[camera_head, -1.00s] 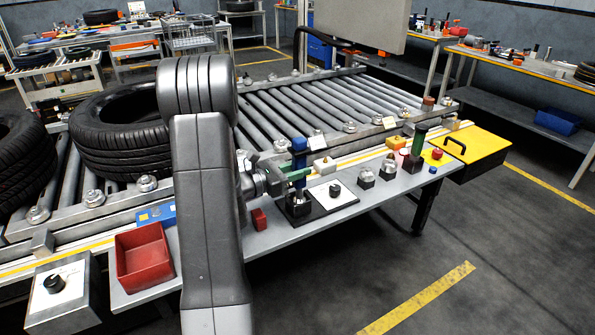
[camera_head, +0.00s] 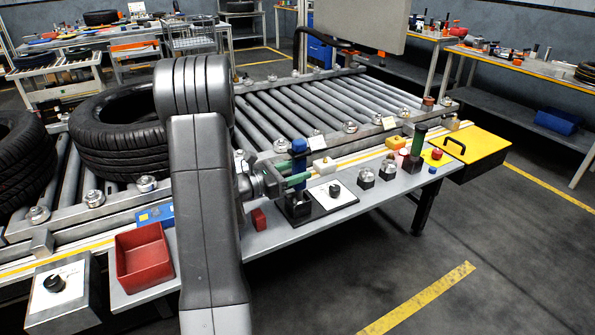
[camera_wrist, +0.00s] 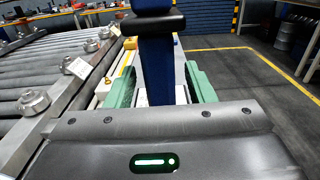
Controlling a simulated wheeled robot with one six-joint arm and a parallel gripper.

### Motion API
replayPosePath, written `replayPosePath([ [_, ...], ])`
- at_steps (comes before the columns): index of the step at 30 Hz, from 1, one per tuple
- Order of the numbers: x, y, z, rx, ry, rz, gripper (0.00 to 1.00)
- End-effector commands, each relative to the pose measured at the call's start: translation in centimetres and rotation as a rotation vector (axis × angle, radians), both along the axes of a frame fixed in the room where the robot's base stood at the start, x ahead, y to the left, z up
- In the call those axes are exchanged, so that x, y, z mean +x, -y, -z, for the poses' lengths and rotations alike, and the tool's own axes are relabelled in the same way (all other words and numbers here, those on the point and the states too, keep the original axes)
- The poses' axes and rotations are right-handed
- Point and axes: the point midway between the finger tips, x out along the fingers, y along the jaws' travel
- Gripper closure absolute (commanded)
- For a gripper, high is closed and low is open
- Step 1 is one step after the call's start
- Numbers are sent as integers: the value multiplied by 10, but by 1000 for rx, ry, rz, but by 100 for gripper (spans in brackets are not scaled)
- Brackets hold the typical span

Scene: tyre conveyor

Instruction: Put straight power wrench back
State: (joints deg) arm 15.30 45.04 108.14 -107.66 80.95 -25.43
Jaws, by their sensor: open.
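A blue power tool with a black ring (camera_head: 299,153), apparently the straight power wrench, stands upright in a black holder (camera_head: 318,208) on the grey side shelf of the conveyor. My gripper (camera_head: 297,178) is at the tool, with its green fingers around the blue body. In the wrist view the fingers of my gripper (camera_wrist: 160,88) are open, one on each side of the blue tool (camera_wrist: 157,60). The tool's lower end is hidden behind the fingers and my gripper body. A second, green-handled tool (camera_head: 418,142) stands in another holder to the right.
A red bin (camera_head: 143,258) and a small red block (camera_head: 259,219) are on the shelf (camera_head: 280,238). Small grey holders (camera_head: 366,179) stand between the two tools. The roller conveyor (camera_head: 300,108) with a tyre (camera_head: 120,135) lies behind. The floor in front is free.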

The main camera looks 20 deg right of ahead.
Motion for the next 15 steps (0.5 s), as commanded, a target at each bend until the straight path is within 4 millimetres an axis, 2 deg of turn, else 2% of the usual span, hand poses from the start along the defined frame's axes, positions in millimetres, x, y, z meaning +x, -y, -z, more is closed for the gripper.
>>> replayPosePath([
  [9,-4,-60,2,0,-1,-6,51],
  [15,-7,-92,1,0,0,-4,51],
])
